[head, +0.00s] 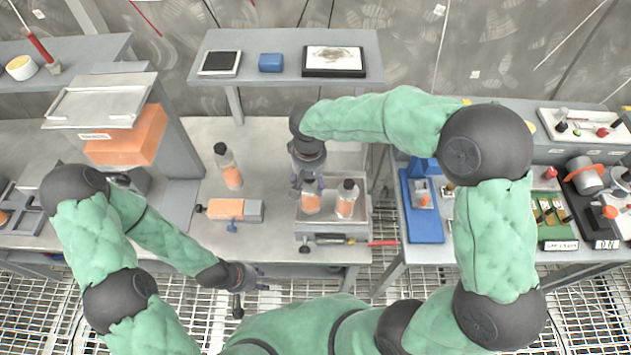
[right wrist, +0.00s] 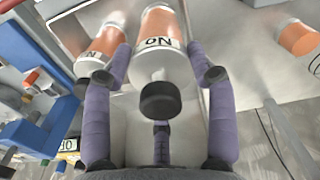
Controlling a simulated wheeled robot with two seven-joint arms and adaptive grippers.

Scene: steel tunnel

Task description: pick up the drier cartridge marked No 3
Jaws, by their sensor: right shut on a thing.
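Drier cartridges here are clear cylinders with orange filling and dark caps. My right gripper (head: 308,188) is shut on one cartridge (head: 311,202), at the tray on the bench. In the right wrist view this cartridge (right wrist: 160,58) sits between the fingers, cap towards the camera; its label reads "No", its number hidden. A second cartridge (head: 347,199) stands just right of it. A third cartridge (head: 229,168) stands further left; no number is readable on either. My left gripper (head: 253,297) is empty and open, low in front of the bench.
An orange block-like part (head: 226,208) lies in a grey holder on the bench. The grey tray stand (head: 325,227) has a red-handled tool at its front. A back shelf (head: 285,75) carries a tablet, a blue box and a framed picture. A blue fixture (head: 424,225) stands right.

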